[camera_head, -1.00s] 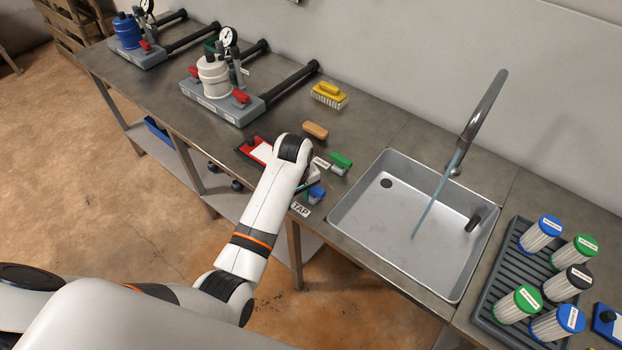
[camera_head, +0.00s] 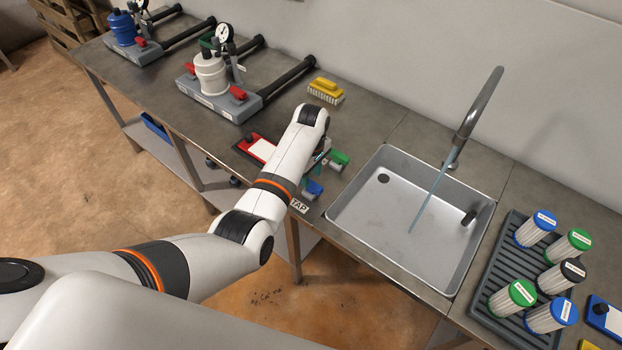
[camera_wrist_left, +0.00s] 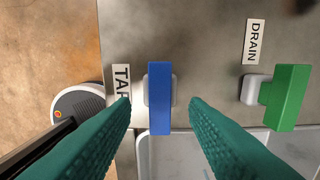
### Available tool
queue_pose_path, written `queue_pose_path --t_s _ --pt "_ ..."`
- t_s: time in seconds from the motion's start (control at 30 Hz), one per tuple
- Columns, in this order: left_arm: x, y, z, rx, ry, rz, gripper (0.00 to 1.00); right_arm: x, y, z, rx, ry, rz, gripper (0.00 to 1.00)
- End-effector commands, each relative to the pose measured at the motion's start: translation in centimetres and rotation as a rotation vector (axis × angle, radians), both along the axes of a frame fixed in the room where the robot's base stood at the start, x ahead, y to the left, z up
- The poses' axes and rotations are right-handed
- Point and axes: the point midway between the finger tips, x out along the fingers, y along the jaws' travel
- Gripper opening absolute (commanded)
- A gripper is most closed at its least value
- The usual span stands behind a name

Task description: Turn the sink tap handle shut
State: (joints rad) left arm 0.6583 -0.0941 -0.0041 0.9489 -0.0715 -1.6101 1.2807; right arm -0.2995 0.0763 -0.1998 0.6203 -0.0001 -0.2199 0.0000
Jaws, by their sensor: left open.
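The blue tap handle (camera_wrist_left: 160,98) sits on a pale base on the counter, beside a TAP label (camera_wrist_left: 121,88). It also shows in the head view (camera_head: 313,189), left of the sink. My left gripper (camera_wrist_left: 160,103) is open, with one teal finger on each side of the blue handle in the wrist picture. I cannot tell how far above the handle the fingertips are; no contact is visible. In the head view my left gripper (camera_head: 323,160) is partly hidden by my arm. Water (camera_head: 425,205) runs from the spout (camera_head: 482,115) into the sink (camera_head: 355,225). My right gripper is out of view.
A green handle (camera_wrist_left: 288,97) with a DRAIN label (camera_wrist_left: 255,41) stands close to the right. A red-and-white item (camera_head: 258,147) lies left of my arm, and a yellow brush (camera_head: 326,91) behind it. A rack (camera_head: 487,285) of capped filters stands right of the sink.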

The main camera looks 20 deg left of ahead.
Motion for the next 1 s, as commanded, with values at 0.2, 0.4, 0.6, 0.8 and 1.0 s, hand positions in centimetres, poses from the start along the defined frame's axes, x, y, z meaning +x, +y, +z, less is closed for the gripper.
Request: queue_pose_path --t_s 0.2,0.4,0.6,0.8,1.0 --pt "0.0 0.0 -2.6 0.001 0.001 -0.001 0.41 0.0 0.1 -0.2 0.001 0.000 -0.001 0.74" --pt "0.0 0.0 -3.1 0.001 -0.001 0.000 0.41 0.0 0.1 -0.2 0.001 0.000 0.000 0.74" --pt "0.0 0.0 -3.0 0.001 -0.001 -0.001 0.36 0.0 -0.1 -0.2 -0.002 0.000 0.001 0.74" --pt "0.0 0.0 -3.0 0.001 -0.001 -0.001 0.03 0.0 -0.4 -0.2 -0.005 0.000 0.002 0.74" --pt "0.0 0.0 -3.0 0.001 0.000 -0.007 0.00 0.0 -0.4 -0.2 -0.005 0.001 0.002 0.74"
